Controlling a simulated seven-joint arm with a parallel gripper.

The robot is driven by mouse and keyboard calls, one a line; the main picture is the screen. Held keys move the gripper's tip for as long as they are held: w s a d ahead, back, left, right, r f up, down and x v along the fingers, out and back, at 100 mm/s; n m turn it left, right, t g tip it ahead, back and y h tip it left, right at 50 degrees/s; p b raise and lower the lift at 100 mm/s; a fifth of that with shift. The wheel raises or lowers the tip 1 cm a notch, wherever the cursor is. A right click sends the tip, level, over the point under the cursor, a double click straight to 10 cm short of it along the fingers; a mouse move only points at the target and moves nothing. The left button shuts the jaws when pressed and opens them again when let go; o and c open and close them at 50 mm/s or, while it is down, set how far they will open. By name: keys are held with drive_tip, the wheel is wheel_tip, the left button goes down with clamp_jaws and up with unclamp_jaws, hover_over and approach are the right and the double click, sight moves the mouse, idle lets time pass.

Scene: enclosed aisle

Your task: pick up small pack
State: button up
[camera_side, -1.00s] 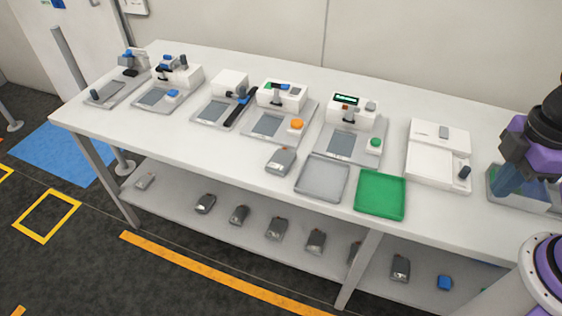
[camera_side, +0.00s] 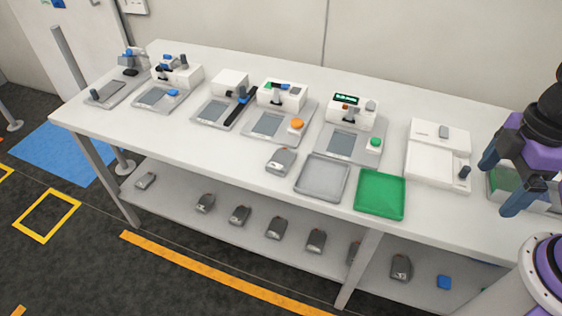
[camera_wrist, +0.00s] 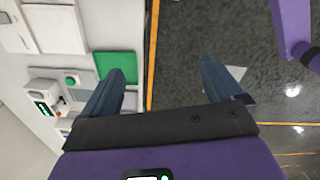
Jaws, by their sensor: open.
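A small grey pack (camera_side: 280,160) lies on the white bench top, left of the grey tray (camera_side: 322,178). More small grey packs lie along the lower shelf, such as one grey pack (camera_side: 240,215) near its middle and another grey pack (camera_side: 400,267) at right. A small blue pack (camera_side: 444,282) is also on the shelf. I cannot tell which is the small pack. My gripper (camera_side: 500,187) is open and empty at the bench's right end. In the wrist view its two fingers (camera_wrist: 160,75) are wide apart over the bench edge and floor, with no pack between them.
A green tray (camera_side: 380,195) is beside the grey tray at the bench's front edge. Several white devices line the back, including a white unit (camera_side: 437,152) near my gripper. A bench leg (camera_side: 358,268) divides the shelf front. Dark floor is in front.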

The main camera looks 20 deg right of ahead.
drive_tip(key=w+a+r+m, duration=0.2)
drive_tip(key=w+a+m, duration=0.3)
drive_tip(key=w+a, duration=0.5)
drive_tip(key=m, duration=1.7)
hover_over(281, 160)
wheel_tip(281, 160, down, 9)
drive_tip(key=f, duration=1.1)
drive_tip(key=shift+d+f, duration=0.25)
drive_tip(key=shift+d, duration=0.05)
drive_tip(key=shift+a+f, duration=0.15)
drive_tip(key=shift+f, duration=1.25)
drive_tip(key=shift+a+f, duration=0.15)
drive_tip(key=shift+f, duration=1.2)
drive_tip(key=c, duration=1.2)
drive_tip(key=shift+r, duration=0.15)
drive_tip(key=shift+c, duration=0.2)
